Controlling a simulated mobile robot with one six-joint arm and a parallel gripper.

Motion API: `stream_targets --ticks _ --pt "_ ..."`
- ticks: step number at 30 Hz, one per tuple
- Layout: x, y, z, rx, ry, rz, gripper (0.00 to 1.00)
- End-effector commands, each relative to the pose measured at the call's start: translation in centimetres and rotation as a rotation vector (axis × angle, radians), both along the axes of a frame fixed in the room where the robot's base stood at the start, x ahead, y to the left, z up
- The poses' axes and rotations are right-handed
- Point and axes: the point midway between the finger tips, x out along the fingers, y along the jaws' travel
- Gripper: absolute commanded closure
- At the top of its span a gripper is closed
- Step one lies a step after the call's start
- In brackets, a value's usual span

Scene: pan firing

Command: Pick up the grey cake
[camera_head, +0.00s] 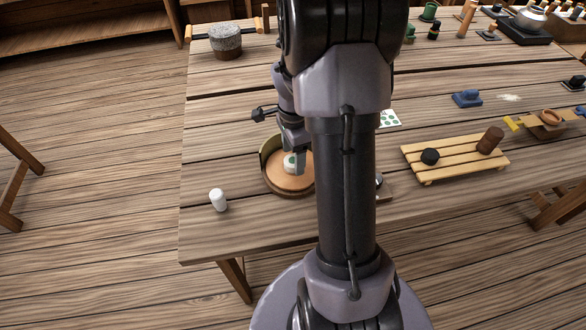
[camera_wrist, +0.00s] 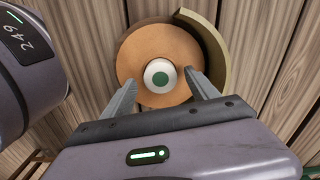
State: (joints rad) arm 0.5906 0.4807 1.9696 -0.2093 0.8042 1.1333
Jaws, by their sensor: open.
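A short, round pale grey-white cake (camera_wrist: 160,76) with a green dot on top stands on a round orange-brown disc (camera_wrist: 180,42). In the head view, the cake (camera_head: 289,164) is partly covered by my gripper, and the disc (camera_head: 287,183) lies at the table's near left. My gripper (camera_head: 295,158) is open and points down over the disc. In the wrist view, the fingertips of my gripper (camera_wrist: 161,79) lie on either side of the cake, with a gap visible at each side. How high the tips are above the disc is hard to tell.
A curved olive wall (camera_wrist: 218,48) rises along one side of the disc. A white cylinder (camera_head: 218,200) stands at the left. A slatted rack (camera_head: 455,165) holds a black piece (camera_head: 430,157) and a brown cylinder (camera_head: 490,141). A grey stone-like drum (camera_head: 226,42) stands at the back left.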

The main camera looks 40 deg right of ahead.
Motion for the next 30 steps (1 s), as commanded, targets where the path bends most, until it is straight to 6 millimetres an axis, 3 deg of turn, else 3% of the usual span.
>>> stream_targets --ticks 2,8,18,26,30 --pt "0.0 0.0 -1.6 0.001 0.001 0.000 0.31" --pt "0.0 0.0 -1.3 0.000 -0.001 0.001 0.33" --pt "0.0 0.0 -1.3 0.000 0.000 0.001 0.99" --pt "0.0 0.0 -1.1 0.000 -0.001 0.001 0.99" --pt "0.1 0.0 0.3 0.000 -0.001 0.001 0.99"
